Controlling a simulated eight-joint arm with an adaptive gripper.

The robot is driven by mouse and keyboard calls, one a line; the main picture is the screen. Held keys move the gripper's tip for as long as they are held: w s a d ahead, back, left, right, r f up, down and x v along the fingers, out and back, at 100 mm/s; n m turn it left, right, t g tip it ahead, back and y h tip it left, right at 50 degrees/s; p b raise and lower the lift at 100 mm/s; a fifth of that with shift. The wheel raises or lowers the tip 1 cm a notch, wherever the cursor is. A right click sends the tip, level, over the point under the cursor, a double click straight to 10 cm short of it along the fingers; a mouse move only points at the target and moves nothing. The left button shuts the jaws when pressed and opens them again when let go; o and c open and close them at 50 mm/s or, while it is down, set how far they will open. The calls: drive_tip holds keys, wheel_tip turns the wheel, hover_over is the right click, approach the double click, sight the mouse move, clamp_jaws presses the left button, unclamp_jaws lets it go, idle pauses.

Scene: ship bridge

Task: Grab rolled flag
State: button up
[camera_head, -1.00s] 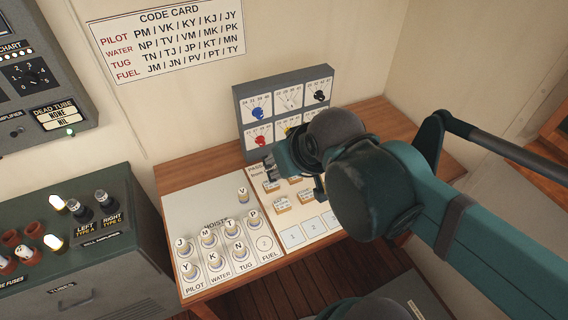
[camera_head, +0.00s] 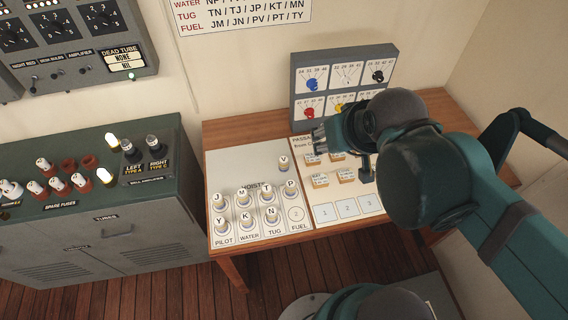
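Several white cylinders with letters on top, which may be the rolled flags, stand upright on the white hoist board (camera_head: 246,170). Most stand in the labelled columns, such as J (camera_head: 219,201) and P (camera_head: 290,190). The cylinder marked V (camera_head: 284,162) stands alone near the board's upper right. The lower place in the FUEL column is empty. My gripper (camera_head: 340,150) hangs over the board to the right of V, at its upper right in the picture, and is apart from it. Its fingers are partly hidden by my wrist, and nothing shows held in them.
A grey panel with coloured dials (camera_head: 310,84) stands behind the boards on the wooden table (camera_head: 235,131). Small labelled blocks (camera_head: 321,180) lie on the right board, close under my gripper. A green cabinet with fuses (camera_head: 75,205) stands to the left.

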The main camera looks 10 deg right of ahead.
drive_tip(key=shift+o, duration=0.5)
drive_tip(key=shift+w, duration=0.15)
drive_tip(key=n+g+b, duration=0.1)
drive_tip(key=n+g, duration=0.6)
drive_tip(key=n, duration=0.8)
hover_over(284, 159)
drive_tip(key=f, duration=2)
drive_tip(key=shift+d+f, duration=0.2)
drive_tip(key=shift+f, duration=0.1)
drive_tip(key=shift+a+f, duration=0.15)
drive_tip(key=shift+f, duration=0.45)
drive_tip(key=shift+f, duration=0.1)
drive_tip(key=shift+f, duration=1.2)
drive_tip(key=shift+f, duration=0.2)
